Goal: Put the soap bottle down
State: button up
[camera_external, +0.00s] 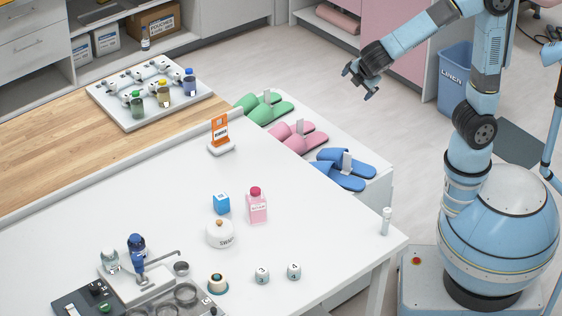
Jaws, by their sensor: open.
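My gripper (358,83) is open and empty, raised at the upper right, above and beyond the slipper shelf and well clear of the table things. No bottle is between its fingers. A pink bottle (257,208) with a dark red cap stands upright on the white table (330,235), right of a small blue box (222,203). Its label is too small to read, so I cannot tell for sure that it is the soap bottle. Several small bottles, among them a blue one (190,82), stand in a white rack (140,118) on the wooden counter.
A white lidded pot (221,233), an orange sign (220,132) and two numbered white pieces stand on the table. A small white vial (386,221) is near its right corner. Green, pink and blue slippers (345,170) lie beyond. The table's middle right is clear.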

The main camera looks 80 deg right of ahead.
jog(key=s+r+m+t+y, duration=0.1)
jog(key=s+m+y, duration=0.1)
jog(key=s, duration=0.4)
jog(key=s+d+r+m+y, duration=0.1)
jog(key=s+r+m+y, duration=0.1)
jog(key=s+m, duration=0.3)
jog(key=s+d+r+m+t+y, duration=0.1)
jog(key=s+m+y, duration=0.1)
jog(key=s, duration=0.6)
jog(key=shift+r+m+t+y, duration=0.3)
jog(key=shift+m+y, duration=0.1)
jog(key=shift+m, duration=0.3)
